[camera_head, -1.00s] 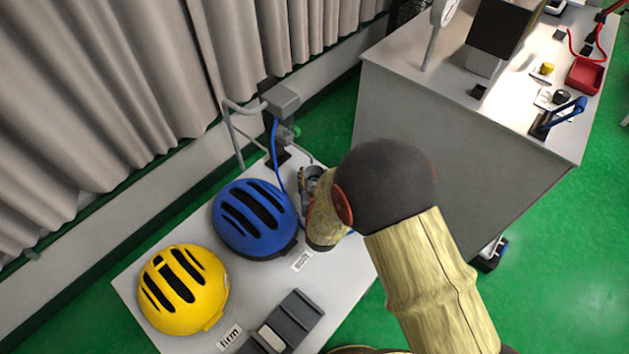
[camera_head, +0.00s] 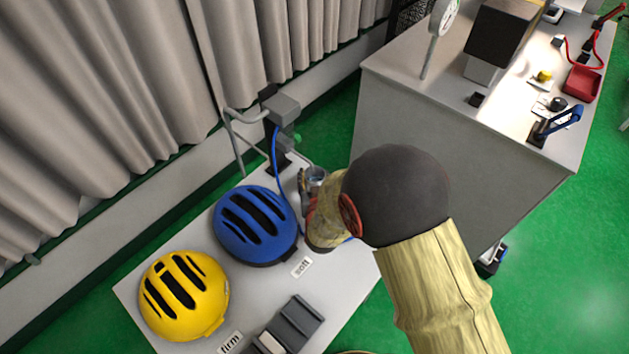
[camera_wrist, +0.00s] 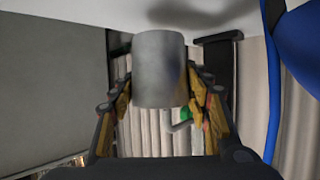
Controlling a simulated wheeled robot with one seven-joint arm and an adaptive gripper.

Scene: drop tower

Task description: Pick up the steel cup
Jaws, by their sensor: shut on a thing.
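The steel cup (camera_wrist: 160,68) is a plain grey cylinder, seen between the two fingers of my gripper (camera_wrist: 160,105) in the wrist view. The fingers, with yellowish pads, are shut on it from both sides. In the head view the cup (camera_head: 317,176) shows as a small grey rim at the end of my gripper (camera_head: 309,183), just right of the blue helmet. My own arm hides most of the gripper there. I cannot tell from the head view whether the cup is clear of the table.
A blue helmet (camera_head: 254,225) labelled soft and a yellow helmet (camera_head: 183,294) labelled firm sit on the white table (camera_head: 335,325). A grey pipe post with a box (camera_head: 281,108) and blue hose stands behind. A larger bench (camera_head: 440,140) stands at the right.

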